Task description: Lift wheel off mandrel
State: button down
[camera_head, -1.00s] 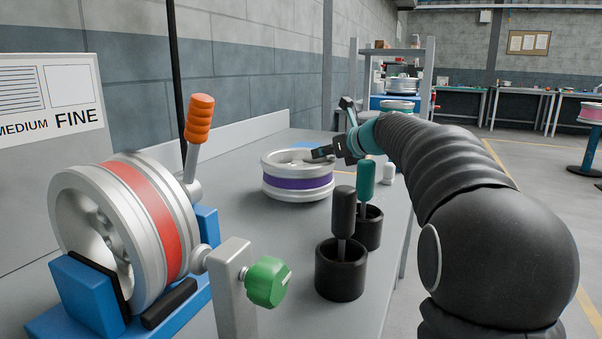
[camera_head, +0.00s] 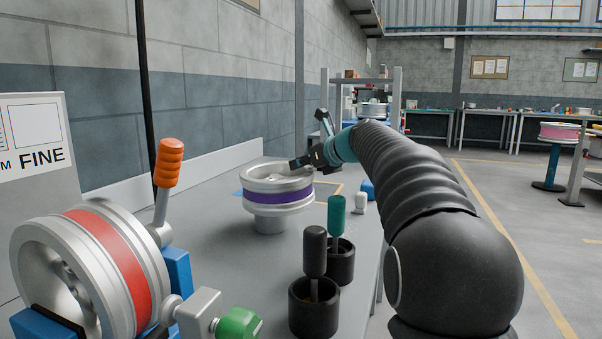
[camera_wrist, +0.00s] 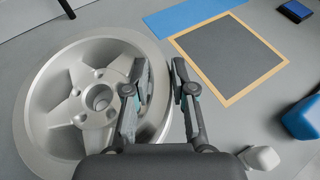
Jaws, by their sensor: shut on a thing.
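The wheel (camera_head: 275,188), silver with a purple band, is held level above the bench in the head view. A short silver mandrel (camera_head: 270,221) shows below it; I cannot tell whether the two touch. In the wrist view the wheel's spokes, hub and round centre hole (camera_wrist: 100,98) show from above. My gripper (camera_head: 298,164) is at the wheel's right rim. In the wrist view my gripper (camera_wrist: 158,70) has one finger inside the rim and one outside, shut on it.
A tan-bordered square (camera_wrist: 228,55) and blue strip (camera_wrist: 190,14) lie beside the wheel. Two black cups (camera_head: 314,308) with handled tools stand nearer. A red-banded wheel (camera_head: 115,258) sits in a blue stand at left, beside an orange-handled lever (camera_head: 168,165). A wall backs the bench.

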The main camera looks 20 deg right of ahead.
jog(key=w+d+r+p, duration=0.2)
jog(key=w+d+r, duration=0.3)
jog(key=d, duration=0.3)
jog(key=shift+d+r, duration=0.2)
jog(key=shift+r, duration=0.25)
jog(key=shift+w, duration=0.1)
